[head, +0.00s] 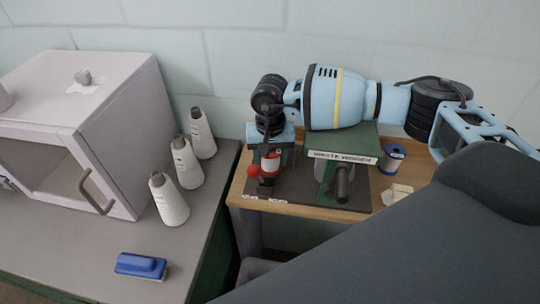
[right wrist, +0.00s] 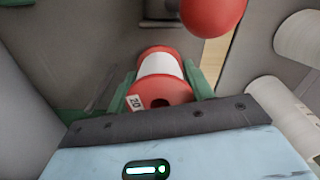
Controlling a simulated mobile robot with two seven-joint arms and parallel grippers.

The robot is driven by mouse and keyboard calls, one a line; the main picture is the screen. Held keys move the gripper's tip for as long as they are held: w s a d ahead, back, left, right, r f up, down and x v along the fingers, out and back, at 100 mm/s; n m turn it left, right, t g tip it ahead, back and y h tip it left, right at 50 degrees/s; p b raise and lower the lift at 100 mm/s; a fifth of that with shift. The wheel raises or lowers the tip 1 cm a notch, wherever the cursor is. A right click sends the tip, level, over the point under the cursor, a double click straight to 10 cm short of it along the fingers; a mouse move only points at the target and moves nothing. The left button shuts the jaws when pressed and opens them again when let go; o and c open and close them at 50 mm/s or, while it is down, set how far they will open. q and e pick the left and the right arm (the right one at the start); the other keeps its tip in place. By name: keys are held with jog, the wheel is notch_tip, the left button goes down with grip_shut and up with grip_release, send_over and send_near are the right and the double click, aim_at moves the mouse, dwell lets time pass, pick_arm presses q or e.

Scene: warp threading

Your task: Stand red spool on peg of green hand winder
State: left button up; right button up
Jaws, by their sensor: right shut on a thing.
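My right gripper (head: 270,152) points down over the left part of the bench and is shut on the red spool (head: 270,164). In the right wrist view the red spool (right wrist: 160,75), with a white band and a small label, sits between the gripper's fingers (right wrist: 163,88). A red ball knob (head: 254,171) is close to the spool's lower left; it also shows in the right wrist view (right wrist: 212,14). A green machine (head: 345,140) with a lettered label and a dark handle stands to the right. I cannot make out the peg or whether the spool touches it. My left gripper is not in view.
A blue spool (head: 392,158) and a cream block (head: 398,193) are at the bench's right. On the grey table at left stand a white cabinet (head: 105,110) and several cream cones (head: 168,200). A blue brush (head: 141,266) lies in front. My dark arm link covers the lower right.

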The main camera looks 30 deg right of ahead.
jog(key=o, duration=1.1)
jog(key=shift+c, duration=0.2)
jog(key=shift+r, duration=3.9)
jog(key=shift+f, duration=0.1)
